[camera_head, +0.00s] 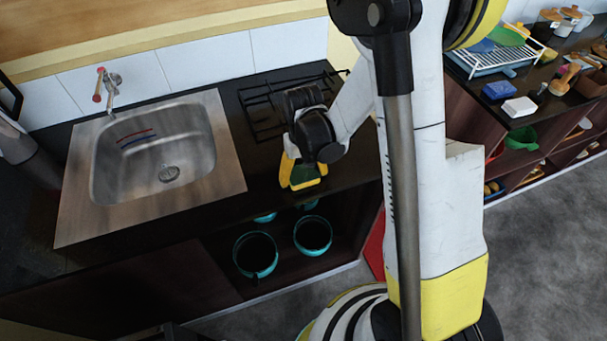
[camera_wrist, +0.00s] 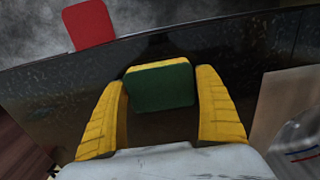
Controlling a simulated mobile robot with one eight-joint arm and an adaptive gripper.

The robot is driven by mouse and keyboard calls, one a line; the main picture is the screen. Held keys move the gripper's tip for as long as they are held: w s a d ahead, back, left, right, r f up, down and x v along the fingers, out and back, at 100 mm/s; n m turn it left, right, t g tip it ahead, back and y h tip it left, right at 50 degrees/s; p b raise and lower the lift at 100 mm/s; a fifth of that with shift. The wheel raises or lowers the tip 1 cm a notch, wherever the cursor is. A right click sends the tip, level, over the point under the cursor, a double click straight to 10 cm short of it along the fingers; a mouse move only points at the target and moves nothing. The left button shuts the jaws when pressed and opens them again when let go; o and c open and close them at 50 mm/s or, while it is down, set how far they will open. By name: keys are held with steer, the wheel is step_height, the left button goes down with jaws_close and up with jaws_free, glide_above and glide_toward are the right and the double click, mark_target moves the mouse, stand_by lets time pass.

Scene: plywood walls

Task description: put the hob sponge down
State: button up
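The hob sponge (camera_wrist: 160,88), green with a yellow layer along its far edge, sits between the two yellow fingers of my gripper (camera_wrist: 160,78). In the wrist view the fingertips appear to press on its left and right sides. In the head view my gripper (camera_head: 303,181) points down at the front of the dark counter (camera_head: 262,184), right of the sink, with the green of the sponge (camera_head: 302,174) showing between the fingers. The sponge is at or just above the counter; I cannot tell whether it touches. The arm partly hides the hob (camera_head: 262,110) behind.
The sink (camera_head: 150,165) with its steel rim lies to the left. Teal pots (camera_head: 255,254) stand on the shelf below the counter. A red object (camera_wrist: 90,24) shows beyond the counter edge. A dish rack (camera_head: 490,60) and blue and white blocks stand on the right-hand counter.

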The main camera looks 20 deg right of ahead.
steer(key=shift+o, duration=0.7)
steer(key=shift+r+p, duration=0.3)
step_height(320, 180, up, 12)
steer(key=p, duration=0.3)
step_height(320, 180, up, 10)
steer(key=t, duration=0.3)
glide_above(304, 173)
steer(key=s, duration=0.6)
steer(key=s+r+t, duration=0.4)
steer(key=s, duration=0.2)
steer(key=shift+s+r, duration=0.3)
steer(key=shift+r, duration=0.05)
steer(key=shift+a, duration=0.1)
